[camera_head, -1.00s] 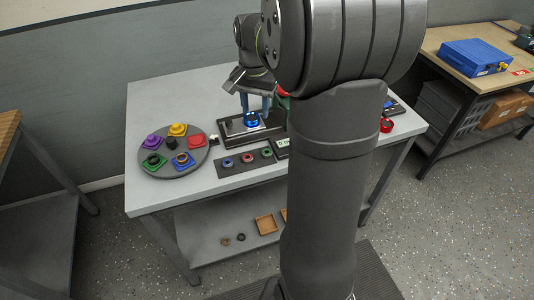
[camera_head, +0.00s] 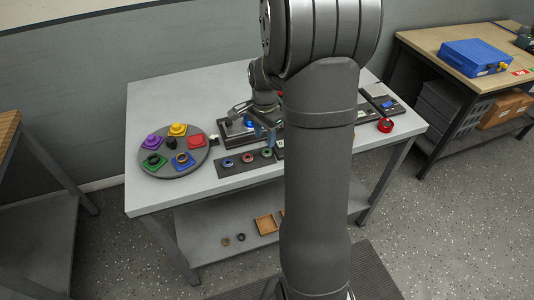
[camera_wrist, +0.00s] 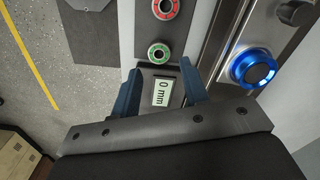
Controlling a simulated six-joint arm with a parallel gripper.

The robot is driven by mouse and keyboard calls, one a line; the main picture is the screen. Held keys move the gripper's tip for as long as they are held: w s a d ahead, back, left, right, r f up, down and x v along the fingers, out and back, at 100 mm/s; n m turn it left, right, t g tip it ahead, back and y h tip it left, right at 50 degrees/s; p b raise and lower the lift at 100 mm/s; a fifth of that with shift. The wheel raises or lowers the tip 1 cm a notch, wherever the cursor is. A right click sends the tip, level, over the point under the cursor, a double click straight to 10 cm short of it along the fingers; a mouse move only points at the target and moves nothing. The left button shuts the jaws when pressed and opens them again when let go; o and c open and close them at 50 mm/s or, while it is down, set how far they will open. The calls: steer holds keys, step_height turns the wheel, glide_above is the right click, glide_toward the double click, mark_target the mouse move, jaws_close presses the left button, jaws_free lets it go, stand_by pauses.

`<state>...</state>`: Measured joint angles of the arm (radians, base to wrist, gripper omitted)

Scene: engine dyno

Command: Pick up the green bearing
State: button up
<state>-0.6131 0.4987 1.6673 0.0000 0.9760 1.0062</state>
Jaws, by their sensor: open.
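The green bearing (camera_head: 267,153) is the right-hand one of three small rings on a dark strip at the table's front. In the wrist view the green bearing (camera_wrist: 159,45) lies just beyond the fingertips, roughly centred between them. My gripper (camera_head: 265,133) has blue fingers and hangs above and behind the bearing. In the wrist view my gripper (camera_wrist: 160,70) is open and empty, its fingers either side of a "0 mm" display (camera_wrist: 162,93). The height gap to the bearing is hard to tell.
A red bearing (camera_wrist: 165,8) and a blue bearing (camera_head: 228,163) share the strip. A dark fixture with a blue round part (camera_wrist: 252,66) stands beside my gripper. A round grey tray (camera_head: 182,141) with coloured holders is at left; a red ring (camera_head: 385,125) is at right.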

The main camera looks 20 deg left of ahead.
mark_target(267, 149)
steer(key=shift+w+d+f, duration=0.1)
steer(key=shift+d+f, duration=0.05)
steer(key=shift+f, duration=1.45)
steer(key=shift+w+d+f, duration=0.1)
steer(key=shift+f, duration=1.45)
steer(key=c, duration=0.7)
